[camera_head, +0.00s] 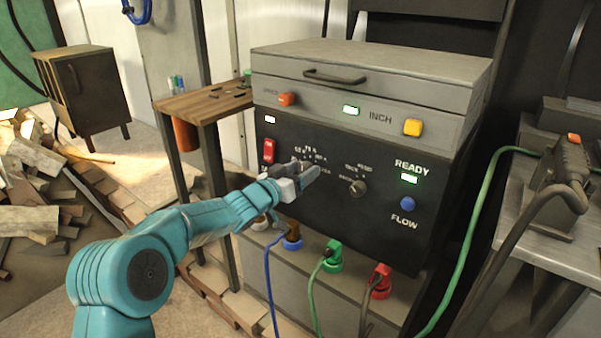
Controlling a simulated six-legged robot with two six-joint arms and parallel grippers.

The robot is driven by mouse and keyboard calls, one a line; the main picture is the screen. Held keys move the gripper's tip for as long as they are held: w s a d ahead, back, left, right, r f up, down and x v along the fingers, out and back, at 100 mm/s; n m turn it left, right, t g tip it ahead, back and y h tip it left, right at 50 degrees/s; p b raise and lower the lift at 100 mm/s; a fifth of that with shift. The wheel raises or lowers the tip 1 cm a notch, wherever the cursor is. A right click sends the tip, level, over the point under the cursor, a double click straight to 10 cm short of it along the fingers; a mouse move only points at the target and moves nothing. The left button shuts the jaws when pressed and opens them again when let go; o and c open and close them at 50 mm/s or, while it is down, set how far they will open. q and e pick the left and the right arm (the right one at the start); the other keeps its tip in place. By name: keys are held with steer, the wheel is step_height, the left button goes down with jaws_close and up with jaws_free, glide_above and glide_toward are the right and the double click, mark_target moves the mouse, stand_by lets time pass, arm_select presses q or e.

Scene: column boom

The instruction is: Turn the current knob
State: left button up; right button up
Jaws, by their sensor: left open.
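The welding machine's black front panel (400,228) faces me in the middle of the view. My left gripper (312,172) is in front of its left half, jaws open. It covers a dial whose pale scale marks (310,151) show just above the fingers. The knob of that dial is hidden or too small to make out, so I cannot tell if the fingers touch it. A smaller dark selector knob (358,187) is to the right of the gripper. My right gripper is not in view.
A red switch (268,150) is left of the gripper, and a blue FLOW button (407,203) is at right. Cables plug into coloured sockets below, including a red one (380,283). A wooden side table (200,101) stands left. A grey bench (560,240) with a cabled device is right.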

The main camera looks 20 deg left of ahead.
arm_select(q)
steer(key=shift+c, duration=0.2)
steer(key=c, duration=1)
steer(key=shift+m, duration=0.4)
steer(key=m+b, duration=0.1)
steer(key=m, duration=0.2)
steer(key=shift+f+m, duration=0.1)
steer(key=shift+m, duration=0.2)
steer(key=shift+m+b, duration=0.6)
steer(key=shift+m, duration=1.5)
steer(key=o, duration=1)
